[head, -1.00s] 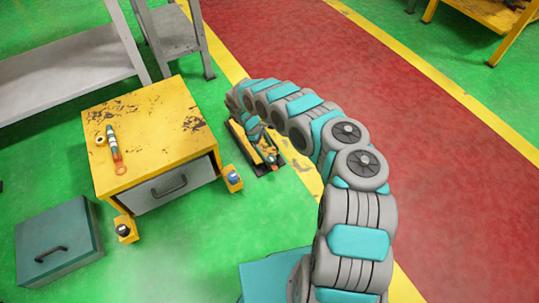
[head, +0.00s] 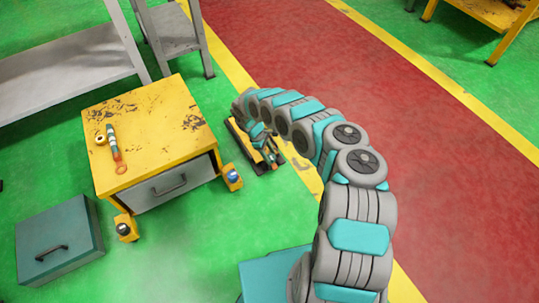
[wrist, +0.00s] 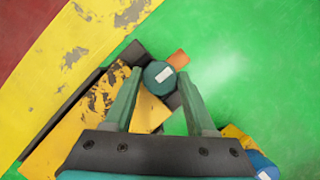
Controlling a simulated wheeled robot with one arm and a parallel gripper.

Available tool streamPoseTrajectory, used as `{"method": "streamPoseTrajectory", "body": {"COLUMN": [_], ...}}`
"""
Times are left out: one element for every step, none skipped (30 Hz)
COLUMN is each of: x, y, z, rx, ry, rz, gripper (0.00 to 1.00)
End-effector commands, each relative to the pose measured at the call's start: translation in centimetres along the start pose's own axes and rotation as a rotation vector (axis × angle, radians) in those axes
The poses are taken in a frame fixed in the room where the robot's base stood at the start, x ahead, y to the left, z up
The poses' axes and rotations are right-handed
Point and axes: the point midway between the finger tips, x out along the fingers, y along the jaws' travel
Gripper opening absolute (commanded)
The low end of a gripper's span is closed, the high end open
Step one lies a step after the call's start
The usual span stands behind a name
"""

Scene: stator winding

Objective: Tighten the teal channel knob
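The teal knob (wrist: 160,77) with a white mark on its top sits on a worn yellow block with dark edges (wrist: 75,130), which lies on the floor. My gripper (wrist: 160,73) is open, with one finger on each side of the knob in the wrist view. A small gap seems to show at each side; I cannot tell whether the fingertips are level with the knob. In the head view my gripper (head: 269,150) is over the yellow block (head: 238,134), and the arm partly hides it. The knob cannot be made out clearly there.
A blue-topped knob on a yellow base (head: 233,177) stands left of the block, and shows at the lower right of the wrist view (wrist: 264,166). A yellow cabinet (head: 160,125) stands further left, with a second small yellow unit (head: 125,228) and a teal case (head: 60,240).

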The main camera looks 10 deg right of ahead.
Motion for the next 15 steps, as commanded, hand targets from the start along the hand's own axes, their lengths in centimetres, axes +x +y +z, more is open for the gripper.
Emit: {"method": "streamPoseTrajectory", "body": {"x": [0.00,0.00,0.01,0.01,0.00,0.00,0.01,0.01,0.01,0.01,0.01,0.01,0.01,0.01,0.01], "y": [0.00,0.00,-0.01,-0.01,-0.01,-0.01,-0.01,-0.01,-0.01,-0.01,-0.01,-0.01,-0.01,-0.01,-0.01], "z": [0.00,0.00,0.00,0.00,0.00,0.00,0.00,0.00,0.00,0.00,0.00,-0.01,-0.01,-0.01,0.00], "rx": [0.000,0.000,0.000,0.000,0.000,0.000,0.000,0.000,0.000,0.000,0.000,0.000,0.000,0.000,0.000], "ry": [0.000,0.000,0.000,0.000,0.000,0.000,0.000,0.000,0.000,0.000,0.000,0.000,0.000,0.000,0.000], "rz": [0.000,0.000,0.000,0.000,0.000,0.000,0.000,0.000,0.000,0.000,0.000,0.000,0.000,0.000,0.000], "gripper": [0.49,0.46,0.42,0.38,0.35,0.30,0.27,0.24,0.19,0.16,0.12,0.08,0.04,0.01,0.00]}}
